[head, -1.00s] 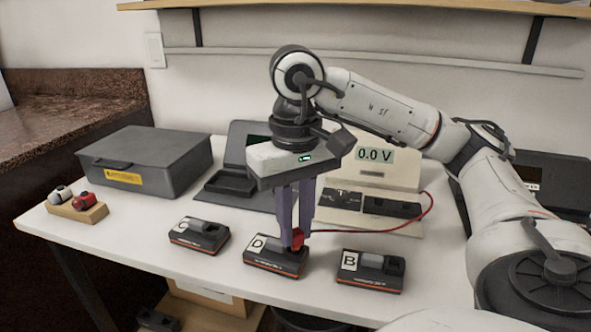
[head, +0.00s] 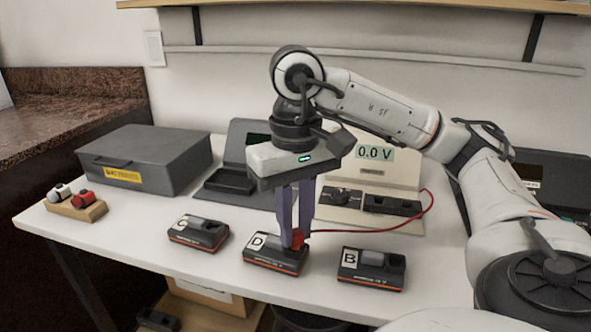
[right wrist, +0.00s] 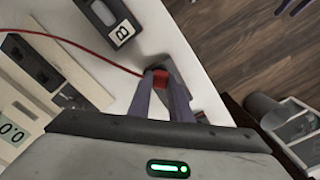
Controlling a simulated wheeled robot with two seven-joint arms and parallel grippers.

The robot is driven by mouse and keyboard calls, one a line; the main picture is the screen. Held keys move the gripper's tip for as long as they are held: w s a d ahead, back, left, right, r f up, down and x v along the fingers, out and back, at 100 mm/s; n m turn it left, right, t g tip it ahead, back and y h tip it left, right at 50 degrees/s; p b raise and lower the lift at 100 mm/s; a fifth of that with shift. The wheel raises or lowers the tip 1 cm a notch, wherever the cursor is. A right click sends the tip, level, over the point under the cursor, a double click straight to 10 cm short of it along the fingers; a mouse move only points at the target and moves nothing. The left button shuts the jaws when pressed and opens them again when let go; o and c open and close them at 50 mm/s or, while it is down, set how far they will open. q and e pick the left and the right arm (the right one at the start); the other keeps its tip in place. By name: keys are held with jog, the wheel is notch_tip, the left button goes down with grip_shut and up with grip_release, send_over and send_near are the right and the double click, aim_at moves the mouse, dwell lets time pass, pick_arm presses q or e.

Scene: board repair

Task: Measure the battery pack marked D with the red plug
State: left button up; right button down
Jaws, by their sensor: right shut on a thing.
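The battery pack marked D (head: 270,262) lies on the white table, in the middle of a row of three. My right gripper (head: 297,243) points down over its right end and is shut on the red plug (head: 298,237). The plug is at the top of the pack's right end; I cannot tell whether it is seated. In the right wrist view the red plug (right wrist: 160,78) sits between the fingertips, with the red cable (right wrist: 75,45) running off left. The meter (head: 374,154) behind reads 0.0 V. My left gripper is not in view.
Pack C (head: 199,233) lies left of D and pack B (head: 371,270) right of it. A grey case (head: 145,160) stands at the back left, with a wooden block (head: 75,208) holding a white and a red piece in front. A dark tray device (head: 230,180) stands behind.

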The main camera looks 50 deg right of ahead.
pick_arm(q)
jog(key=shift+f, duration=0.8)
pick_arm(e)
jog(key=shift+f, duration=0.35)
jog(key=c, duration=1.3)
grip_release()
jog(key=shift+o, duration=0.2)
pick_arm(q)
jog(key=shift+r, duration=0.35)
pick_arm(e)
jog(key=shift+r, duration=0.35)
jog(key=shift+r+p, duration=1.1)
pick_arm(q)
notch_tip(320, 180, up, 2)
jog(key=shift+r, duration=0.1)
pick_arm(e)
jog(key=shift+r, duration=0.2)
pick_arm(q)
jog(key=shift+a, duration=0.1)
